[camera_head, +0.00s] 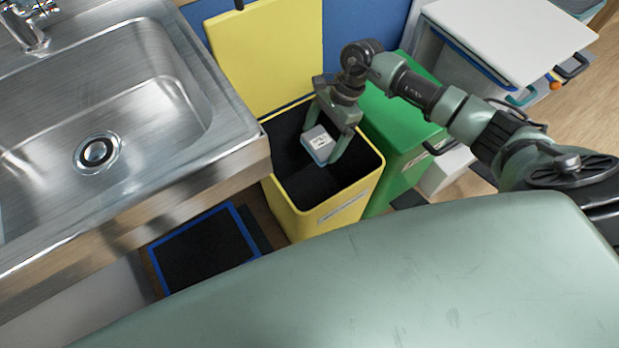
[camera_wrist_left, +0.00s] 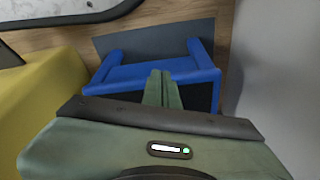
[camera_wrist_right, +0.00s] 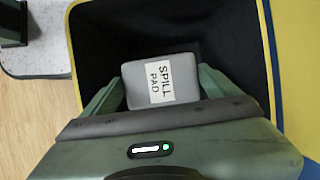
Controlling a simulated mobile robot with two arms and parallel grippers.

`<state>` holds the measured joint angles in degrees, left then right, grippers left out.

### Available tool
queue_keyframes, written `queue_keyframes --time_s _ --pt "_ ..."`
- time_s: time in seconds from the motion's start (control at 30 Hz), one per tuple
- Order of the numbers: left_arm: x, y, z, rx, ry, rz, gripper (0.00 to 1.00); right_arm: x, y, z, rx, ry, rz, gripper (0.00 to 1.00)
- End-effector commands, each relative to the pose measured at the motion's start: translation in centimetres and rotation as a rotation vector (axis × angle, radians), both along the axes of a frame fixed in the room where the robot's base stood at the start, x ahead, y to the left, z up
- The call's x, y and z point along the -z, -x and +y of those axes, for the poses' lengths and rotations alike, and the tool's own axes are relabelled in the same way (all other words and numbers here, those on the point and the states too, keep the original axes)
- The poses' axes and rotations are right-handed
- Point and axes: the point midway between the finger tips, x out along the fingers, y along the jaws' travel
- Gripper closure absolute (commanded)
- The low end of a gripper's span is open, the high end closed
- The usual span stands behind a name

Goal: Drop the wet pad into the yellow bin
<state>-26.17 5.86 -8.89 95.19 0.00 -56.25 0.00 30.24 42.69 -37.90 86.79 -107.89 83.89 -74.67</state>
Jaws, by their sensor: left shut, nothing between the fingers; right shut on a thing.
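The wet pad (camera_head: 319,144) is a small grey block with a bluish edge. In the right wrist view the pad (camera_wrist_right: 150,72) carries a white label reading SPILL PAD. My right gripper (camera_head: 320,150) is shut on it, one finger on each side, over the open mouth of the yellow bin (camera_head: 364,188). The bin's dark inside (camera_wrist_right: 225,35) shows around the pad in the right wrist view. The bin's yellow lid (camera_head: 265,50) stands raised behind it. My left gripper (camera_wrist_left: 161,88) is shut and empty, in front of a blue frame; it is not visible in the head view.
A steel sink (camera_head: 120,120) is left of the bin. A green bin (camera_head: 400,130) stands close on its right, partly behind my right arm. A white-topped cabinet (camera_head: 510,35) is at the upper right. A blue-edged dark panel (camera_head: 205,250) lies low below the sink's front.

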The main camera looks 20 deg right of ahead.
Motion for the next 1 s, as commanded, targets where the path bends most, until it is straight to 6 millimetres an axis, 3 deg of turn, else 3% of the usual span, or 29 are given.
queue_keyframes --time_s 0.37,0.4,0.43,0.73,1.0 --pt "-0.6 -0.3 0.0 0.0 0.0 -0.003 1.0 0.3 0.0 0.0 0.0 -0.001 0.0 0.48" --pt "-0.6 -0.3 0.0 0.0 0.0 -0.003 1.0 0.3 0.0 0.0 0.0 -0.001 0.0 0.07" --pt "-0.6 -0.3 0.0 -0.001 0.0 -0.003 1.0 0.3 0.0 0.0 0.0 -0.001 0.0 0.0" --pt "-0.6 -0.3 0.0 0.0 0.0 -0.005 1.0 -0.1 -0.1 -0.2 -0.001 0.0 -0.001 0.0" --pt "0.2 0.3 0.1 0.0 -0.002 0.004 1.0 -4.0 -0.4 -1.8 0.001 0.001 -0.004 0.0"
